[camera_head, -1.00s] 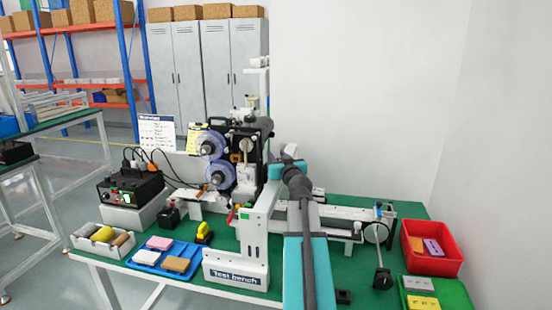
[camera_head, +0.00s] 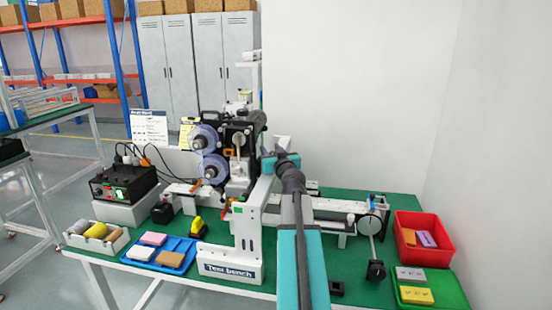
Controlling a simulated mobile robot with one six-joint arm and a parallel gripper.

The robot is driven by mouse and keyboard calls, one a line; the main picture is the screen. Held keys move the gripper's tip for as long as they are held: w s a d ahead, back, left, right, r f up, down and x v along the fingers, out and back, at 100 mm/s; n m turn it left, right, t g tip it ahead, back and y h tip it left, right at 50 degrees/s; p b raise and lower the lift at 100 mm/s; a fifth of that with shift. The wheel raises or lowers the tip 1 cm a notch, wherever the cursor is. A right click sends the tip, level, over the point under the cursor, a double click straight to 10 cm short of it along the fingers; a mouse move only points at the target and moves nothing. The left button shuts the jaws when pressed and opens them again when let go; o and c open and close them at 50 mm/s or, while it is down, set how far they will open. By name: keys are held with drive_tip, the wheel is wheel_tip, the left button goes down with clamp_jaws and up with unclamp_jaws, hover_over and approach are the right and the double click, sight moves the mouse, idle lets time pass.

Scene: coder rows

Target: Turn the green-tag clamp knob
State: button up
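The coder machine (camera_head: 228,150) stands on the green bench, with two purple-rimmed reels (camera_head: 212,168) on its left face. A small green mark (camera_head: 237,209) and a red part show low on the machine, behind the white test bench stand; I cannot tell whether this is the green-tag clamp knob. My arm, white, teal and dark grey, reaches from the bottom of the picture towards the machine. My gripper is not clearly visible; the arm's far end by the machine hides it.
A black control box (camera_head: 125,183) sits at the left. A blue tray (camera_head: 160,253) with pads and a yellow tool (camera_head: 197,226) lie in front of the machine. A red bin (camera_head: 423,240) and green tray (camera_head: 430,289) stand at the right. A conveyor runs behind my arm.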

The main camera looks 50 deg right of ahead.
drive_tip(key=shift+b+v, duration=0.9)
drive_tip(key=shift+v, duration=3.15)
drive_tip(key=b+v, duration=0.3)
drive_tip(key=b, duration=0.3)
drive_tip(key=shift+s+a+f, duration=0.1)
drive_tip(key=shift+a, duration=0.05)
drive_tip(key=b+v, duration=0.1)
drive_tip(key=b, duration=0.3)
drive_tip(key=shift+s+a+b, duration=0.15)
drive_tip(key=shift+s+b, duration=0.15)
drive_tip(key=shift+s+a+b, duration=0.15)
drive_tip(key=shift+s+b, duration=0.1)
drive_tip(key=shift+b, duration=0.3)
